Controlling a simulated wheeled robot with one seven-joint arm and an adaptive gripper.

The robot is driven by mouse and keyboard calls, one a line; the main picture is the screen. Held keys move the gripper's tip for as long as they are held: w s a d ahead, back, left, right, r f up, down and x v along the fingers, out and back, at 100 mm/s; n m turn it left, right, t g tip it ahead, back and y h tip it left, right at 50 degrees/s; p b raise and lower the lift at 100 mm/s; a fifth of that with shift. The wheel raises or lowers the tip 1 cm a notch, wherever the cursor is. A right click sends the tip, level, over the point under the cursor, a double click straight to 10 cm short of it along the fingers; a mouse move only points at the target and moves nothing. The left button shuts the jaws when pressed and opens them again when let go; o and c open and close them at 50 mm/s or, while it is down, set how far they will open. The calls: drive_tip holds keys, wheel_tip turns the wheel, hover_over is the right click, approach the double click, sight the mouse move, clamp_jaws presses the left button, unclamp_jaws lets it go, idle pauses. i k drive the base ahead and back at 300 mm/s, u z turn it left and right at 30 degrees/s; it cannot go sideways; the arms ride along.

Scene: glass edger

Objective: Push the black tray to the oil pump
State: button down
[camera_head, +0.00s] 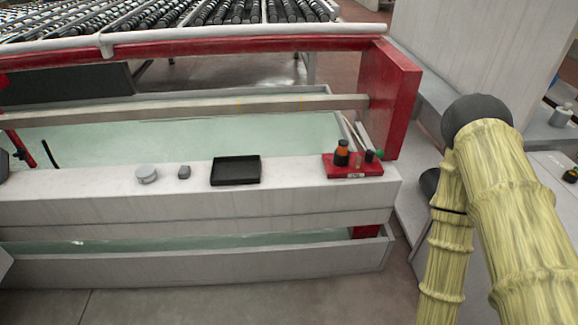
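The black tray (235,171) is a shallow, rectangular tray lying flat on the pale beam of the machine, right of the beam's middle. To its right, with a clear gap between them, a red base (352,168) carries a black-and-orange cylinder (342,152), smaller dark parts and a green knob. This red unit looks like the oil pump, but its small label is not readable. My arm, in a yellow sleeve, fills the right side of the view. My gripper does not show in this view, and nothing touches the tray.
A round grey cap (146,174) and a small dark grey block (184,172) sit left of the tray. The beam (290,195) is bare between tray and red unit. Behind are a water-filled trough (220,135) and a red post (391,98). A white machine cabinet stands right.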

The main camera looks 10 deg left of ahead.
sight(237, 170)
drive_tip(key=z, duration=0.2)
drive_tip(key=i, duration=0.8)
drive_tip(key=u, duration=1.05)
